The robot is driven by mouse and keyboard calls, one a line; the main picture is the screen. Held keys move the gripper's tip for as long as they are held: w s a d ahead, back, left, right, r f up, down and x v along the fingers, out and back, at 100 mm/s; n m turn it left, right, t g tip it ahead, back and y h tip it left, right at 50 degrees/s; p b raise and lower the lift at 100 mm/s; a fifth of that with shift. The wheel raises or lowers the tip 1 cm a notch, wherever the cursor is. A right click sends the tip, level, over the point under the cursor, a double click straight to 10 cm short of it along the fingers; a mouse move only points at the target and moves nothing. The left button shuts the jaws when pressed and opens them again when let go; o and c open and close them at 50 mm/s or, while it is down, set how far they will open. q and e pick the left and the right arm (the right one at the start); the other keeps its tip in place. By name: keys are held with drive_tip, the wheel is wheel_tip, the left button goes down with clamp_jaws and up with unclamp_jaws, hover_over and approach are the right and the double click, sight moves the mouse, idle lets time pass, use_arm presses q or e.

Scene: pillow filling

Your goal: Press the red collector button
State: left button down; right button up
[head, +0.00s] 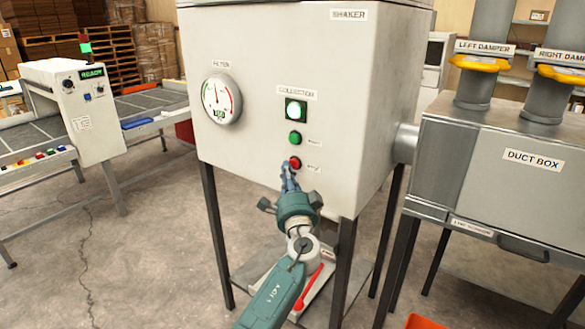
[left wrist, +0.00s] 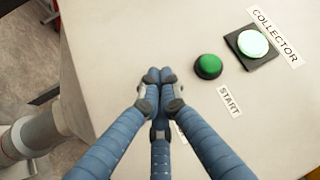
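The red collector button (head: 295,163) sits on the front of the grey shaker cabinet, below the green button (head: 295,138) and the lit collector lamp (head: 296,110). My left gripper (head: 287,170) is just below and in front of the red button, its fingers pointing at the panel. Whether it touches the button cannot be told. In the left wrist view the fingertips (left wrist: 153,76) are together and hold nothing. The green button (left wrist: 208,66) and the lamp (left wrist: 253,43) show to their upper right. The red button is hidden there behind the fingers. My right gripper is not in view.
A round filter gauge (head: 221,99) is left of the buttons. A duct box (head: 500,170) with yellow-handled dampers stands at the right. A conveyor with a READY panel (head: 92,73) is at the left. A red lever (head: 308,287) is below the cabinet.

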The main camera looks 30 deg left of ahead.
use_arm(q)
drive_tip(key=shift+w+b, duration=0.55)
idle(0.9)
drive_tip(key=shift+s, duration=0.1)
drive_tip(key=shift+s+p, duration=0.3)
drive_tip(key=shift+s, duration=0.5)
drive_tip(key=s+p, duration=0.1)
drive_tip(key=s, duration=0.4)
drive_tip(key=shift+a, duration=0.2)
drive_tip(key=shift+f, duration=0.1)
idle(0.7)
